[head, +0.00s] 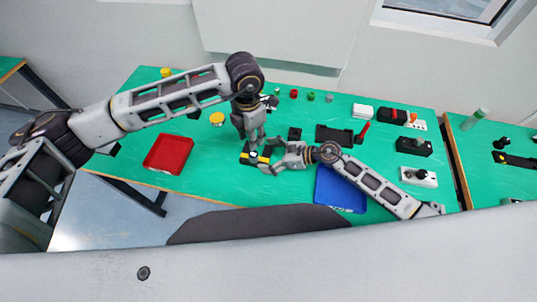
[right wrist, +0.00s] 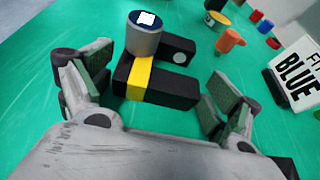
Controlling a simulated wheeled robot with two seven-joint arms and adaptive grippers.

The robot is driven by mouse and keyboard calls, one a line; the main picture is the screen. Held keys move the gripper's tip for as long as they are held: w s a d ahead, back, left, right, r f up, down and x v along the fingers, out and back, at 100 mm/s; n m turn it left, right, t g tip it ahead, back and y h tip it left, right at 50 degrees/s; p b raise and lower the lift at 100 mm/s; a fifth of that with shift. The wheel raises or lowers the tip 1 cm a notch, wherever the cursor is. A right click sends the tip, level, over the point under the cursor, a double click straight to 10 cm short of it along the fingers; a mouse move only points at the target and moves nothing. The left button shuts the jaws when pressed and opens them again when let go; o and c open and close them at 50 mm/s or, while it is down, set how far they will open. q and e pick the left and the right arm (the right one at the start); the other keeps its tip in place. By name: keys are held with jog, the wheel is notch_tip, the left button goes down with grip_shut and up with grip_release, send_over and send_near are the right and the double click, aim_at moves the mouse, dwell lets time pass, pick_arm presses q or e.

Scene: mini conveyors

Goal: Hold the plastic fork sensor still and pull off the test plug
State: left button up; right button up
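The fork sensor (head: 249,160) is a black block with a yellow band, on the green table near its front edge. In the right wrist view the fork sensor (right wrist: 172,90) shows two black arms. A grey cylinder with a dark blue top and white patch (right wrist: 144,36), probably the test plug, stands upright at it; how deep it sits is hidden. My right gripper (right wrist: 150,96) is open, with one finger pad at each side of the sensor, apart from it. In the head view it comes in from the right (head: 274,157). My left gripper (head: 252,138) points down just above the sensor; its fingertips are unclear.
A red tray (head: 168,154) lies left and a blue tray (head: 340,190) right of the sensor. Behind stand small coloured parts, including an orange one (right wrist: 230,40), and a sign reading "BLUE" (right wrist: 297,72). Black devices (head: 413,146) fill the right side. Green table is clear between.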

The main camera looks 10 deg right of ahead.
jog(key=c, duration=0.7)
jog(key=shift+f, duration=0.2)
dwell(1.1)
jog(key=o, duration=1.1)
jog(key=shift+d+r, duration=0.1)
jog(key=shift+r, duration=0.05)
jog(key=shift+v, duration=5.9)
jog(key=shift+s, duration=0.1)
